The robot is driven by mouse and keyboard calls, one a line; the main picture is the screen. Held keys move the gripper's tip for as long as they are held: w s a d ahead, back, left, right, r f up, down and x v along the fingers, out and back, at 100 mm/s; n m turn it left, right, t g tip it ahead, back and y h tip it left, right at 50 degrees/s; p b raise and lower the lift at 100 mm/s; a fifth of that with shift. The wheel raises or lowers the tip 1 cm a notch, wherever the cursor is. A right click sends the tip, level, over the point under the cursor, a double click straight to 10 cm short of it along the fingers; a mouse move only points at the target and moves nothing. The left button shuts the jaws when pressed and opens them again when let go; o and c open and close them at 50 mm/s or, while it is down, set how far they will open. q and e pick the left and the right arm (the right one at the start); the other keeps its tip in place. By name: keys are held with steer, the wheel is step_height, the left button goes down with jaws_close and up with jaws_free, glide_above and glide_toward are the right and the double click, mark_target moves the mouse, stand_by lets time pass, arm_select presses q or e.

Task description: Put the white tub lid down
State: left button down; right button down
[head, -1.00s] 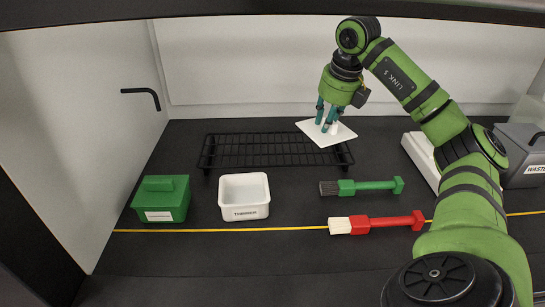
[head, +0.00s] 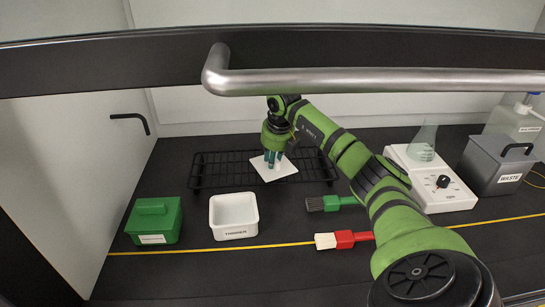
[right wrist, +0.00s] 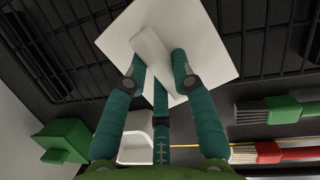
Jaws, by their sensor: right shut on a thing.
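The white tub lid (head: 285,171) is a flat square plate with a raised bar handle, which shows in the right wrist view (right wrist: 205,35). My right gripper (head: 273,158) is shut on that handle, with its teal fingers on both sides of it. The lid is over the middle of the black wire rack (head: 215,172); I cannot tell whether it touches the wires. The open white tub (head: 233,234) stands in front of the rack, uncovered, with a label on its front. My left gripper is not in view.
A green lidded box (head: 153,222) stands left of the tub. A green brush (head: 332,203) and a red brush (head: 345,239) lie to the right, partly behind my arm. A white device with a flask (head: 440,190) and a grey waste bin (head: 495,168) stand at right. A metal bar (head: 380,81) crosses the front.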

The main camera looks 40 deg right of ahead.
mark_target(278, 172)
steer(key=shift+f, duration=0.2)
steer(key=shift+f, duration=0.15)
steer(key=c, duration=1)
jaws_free()
steer(key=shift+r, duration=0.5)
steer(key=b+v, duration=0.2)
steer(key=v, duration=0.9)
steer(key=shift+s+a+r, duration=0.1)
steer(key=shift+s+r, duration=0.05)
steer(key=shift+r, duration=0.05)
